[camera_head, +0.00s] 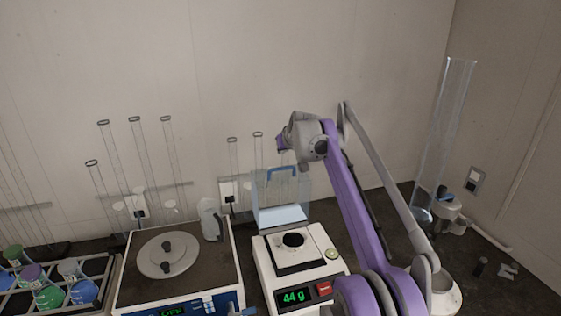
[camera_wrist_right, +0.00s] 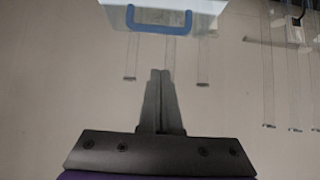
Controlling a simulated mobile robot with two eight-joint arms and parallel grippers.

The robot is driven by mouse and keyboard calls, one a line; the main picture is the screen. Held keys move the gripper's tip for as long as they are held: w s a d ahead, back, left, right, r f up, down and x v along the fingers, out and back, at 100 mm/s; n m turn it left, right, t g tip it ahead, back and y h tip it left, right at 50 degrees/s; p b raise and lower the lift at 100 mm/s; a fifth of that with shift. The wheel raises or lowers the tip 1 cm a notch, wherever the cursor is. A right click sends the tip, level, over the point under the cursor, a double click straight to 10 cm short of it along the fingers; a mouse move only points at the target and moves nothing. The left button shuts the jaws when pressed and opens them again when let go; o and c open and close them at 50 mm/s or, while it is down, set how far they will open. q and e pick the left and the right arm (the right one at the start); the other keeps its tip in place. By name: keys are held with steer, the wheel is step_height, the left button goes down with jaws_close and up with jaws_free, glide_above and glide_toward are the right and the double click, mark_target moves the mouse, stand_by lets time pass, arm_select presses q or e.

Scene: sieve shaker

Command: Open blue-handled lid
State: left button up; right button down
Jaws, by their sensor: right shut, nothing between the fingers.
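The blue handle (camera_wrist_right: 159,27) shows there beyond the fingertips, at the top of the picture. My left gripper is out of view.
The scale's display (camera_head: 293,297) reads 44 g. A sieve shaker (camera_head: 130,285) with a round plate stands to the left, and a flask rack (camera_head: 105,282) at far left. Tall glass tubes (camera_head: 140,150) stand near the wall. A tall clear cylinder (camera_head: 452,110) stands at right.

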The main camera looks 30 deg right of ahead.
glide_above(277, 174)
steer(key=w, duration=0.1)
steer(key=f, duration=0.4)
steer(key=f+p, duration=0.1)
steer(key=shift+w+d+f, duration=0.2)
steer(key=shift+d+f, duration=0.05)
steer(key=shift+f, duration=0.15)
steer(key=shift+s+a+f+b, duration=0.15)
steer(key=shift+s+f+b, duration=0.25)
steer(key=shift+s+f, duration=0.15)
steer(key=s, duration=0.2)
steer(key=shift+s+a+r, duration=0.1)
steer(key=shift+s+a, duration=0.15)
steer(key=shift+s, duration=0.05)
steer(key=shift+s+b, duration=0.1)
steer(key=shift+b, duration=0.2)
